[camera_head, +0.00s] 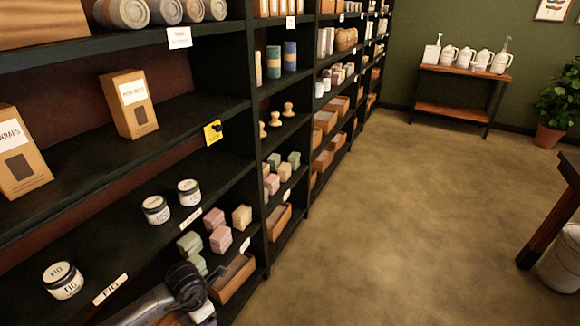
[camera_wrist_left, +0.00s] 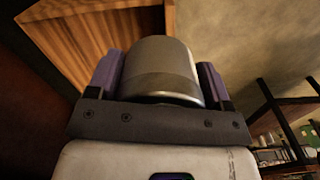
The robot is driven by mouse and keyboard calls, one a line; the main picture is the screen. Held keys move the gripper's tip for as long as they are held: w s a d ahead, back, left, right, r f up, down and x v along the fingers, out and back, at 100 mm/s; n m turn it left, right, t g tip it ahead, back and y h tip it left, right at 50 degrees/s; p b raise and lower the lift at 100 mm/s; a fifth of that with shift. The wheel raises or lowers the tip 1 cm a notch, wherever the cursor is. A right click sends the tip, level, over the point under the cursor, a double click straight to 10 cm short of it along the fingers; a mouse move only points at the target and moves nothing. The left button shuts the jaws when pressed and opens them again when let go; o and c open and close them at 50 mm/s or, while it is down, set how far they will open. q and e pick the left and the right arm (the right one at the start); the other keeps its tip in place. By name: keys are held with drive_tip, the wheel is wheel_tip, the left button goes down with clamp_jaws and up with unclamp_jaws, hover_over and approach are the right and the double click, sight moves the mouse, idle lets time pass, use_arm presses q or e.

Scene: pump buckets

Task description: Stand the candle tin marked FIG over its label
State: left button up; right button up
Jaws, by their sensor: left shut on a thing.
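My left gripper (camera_head: 196,297) is at the bottom of the head view, in front of the lower shelves, its arm coming in from the left. In the left wrist view its two purple fingers (camera_wrist_left: 158,85) are shut on a rounded grey tin (camera_wrist_left: 165,62); a pale part of it (camera_head: 203,312) shows in the head view. I cannot read any marking on it. A white tin marked FIG (camera_head: 64,280) with a dark lid band stands upright on the shelf, behind and left of the FIG label (camera_head: 110,289) on the shelf edge. My right gripper is not in view.
Two more white tins (camera_head: 156,209) (camera_head: 189,192) stand farther along that shelf, behind another label (camera_head: 191,218). Pink, green and cream blocks (camera_head: 220,239) and a wooden bin (camera_head: 233,278) are close to my left gripper. The floor (camera_head: 400,220) to the right is clear.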

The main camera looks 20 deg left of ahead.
use_arm(q)
drive_tip(key=d+r+m+p, duration=0.1)
drive_tip(key=d+r+m, duration=0.4)
drive_tip(key=r+m, duration=0.45)
drive_tip(key=w+d+r+m+p, duration=0.1)
drive_tip(key=d+r+m, duration=0.4)
drive_tip(key=r+m, duration=0.45)
drive_tip(key=d+r+m+p, duration=0.1)
drive_tip(key=d+r+m, duration=0.55)
drive_tip(key=m, duration=0.55)
drive_tip(key=s+r+p, duration=0.2)
drive_tip(key=r+p, duration=0.9)
drive_tip(key=p, duration=0.1)
drive_tip(key=s+r+p, duration=0.3)
drive_tip(key=r+p, duration=0.9)
drive_tip(key=p, duration=0.1)
drive_tip(key=s+r+p, duration=0.3)
drive_tip(key=r+p, duration=0.8)
drive_tip(key=p, duration=0.1)
drive_tip(key=shift+s+a+r+p, duration=0.25)
drive_tip(key=shift+a+r+p, duration=0.05)
drive_tip(key=shift+a+p, duration=0.1)
drive_tip(key=shift+d+m, duration=0.1)
drive_tip(key=shift+m, duration=0.2)
